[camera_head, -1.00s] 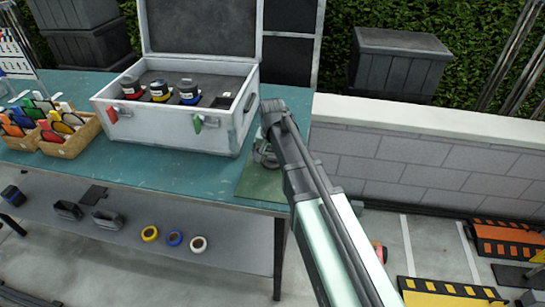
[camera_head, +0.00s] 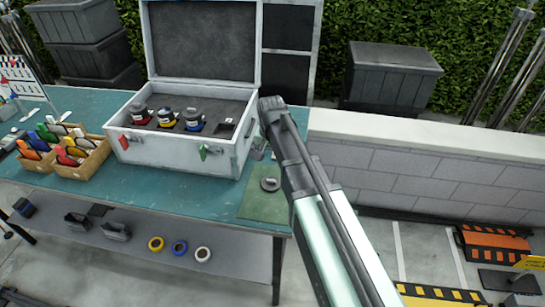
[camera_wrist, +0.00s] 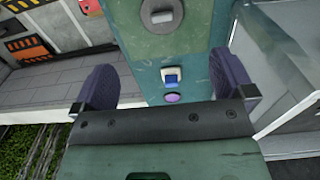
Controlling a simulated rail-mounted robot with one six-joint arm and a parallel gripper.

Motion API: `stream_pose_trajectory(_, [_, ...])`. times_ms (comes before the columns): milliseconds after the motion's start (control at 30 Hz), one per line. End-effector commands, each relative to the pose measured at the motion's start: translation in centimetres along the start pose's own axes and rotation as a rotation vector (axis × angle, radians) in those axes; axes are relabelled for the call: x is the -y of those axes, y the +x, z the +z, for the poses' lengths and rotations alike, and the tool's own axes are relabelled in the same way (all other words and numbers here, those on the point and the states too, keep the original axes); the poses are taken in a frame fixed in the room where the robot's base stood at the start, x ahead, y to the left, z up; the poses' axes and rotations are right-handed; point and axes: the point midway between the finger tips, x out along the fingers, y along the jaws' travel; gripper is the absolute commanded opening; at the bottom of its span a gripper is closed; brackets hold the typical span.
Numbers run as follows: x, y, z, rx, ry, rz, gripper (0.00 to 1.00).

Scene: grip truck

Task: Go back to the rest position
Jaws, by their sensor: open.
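My arm (camera_head: 330,230) reaches up the middle of the head view, its end beside the right side of the open white case (camera_head: 170,150). My gripper (camera_wrist: 165,84) shows in the wrist view as two purple-grey fingers, spread wide with nothing held between them. Beyond the fingers are a small blue-and-white item (camera_wrist: 171,76) and a purple disc (camera_wrist: 172,98). A round grey piece (camera_head: 270,184) lies on the green mat (camera_head: 262,207) at the table's right end, below the gripper. The fingertips are mostly hidden in the head view.
The case holds several round-topped items in dark foam. Two boxes of coloured pieces (camera_head: 80,165) stand left of it on the teal table (camera_head: 180,190). Tape rolls (camera_head: 180,247) lie on the shelf below. A low block wall (camera_head: 420,180) stands to the right.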

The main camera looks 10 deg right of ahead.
Motion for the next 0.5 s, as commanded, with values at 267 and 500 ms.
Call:
stream_pose_trajectory(267, [-7.0,0.2,15.8,0.000,-0.379,0.001,1.00])
stream_pose_trajectory(500, [-7.2,0.2,16.1,0.001,-0.420,0.001,1.00])
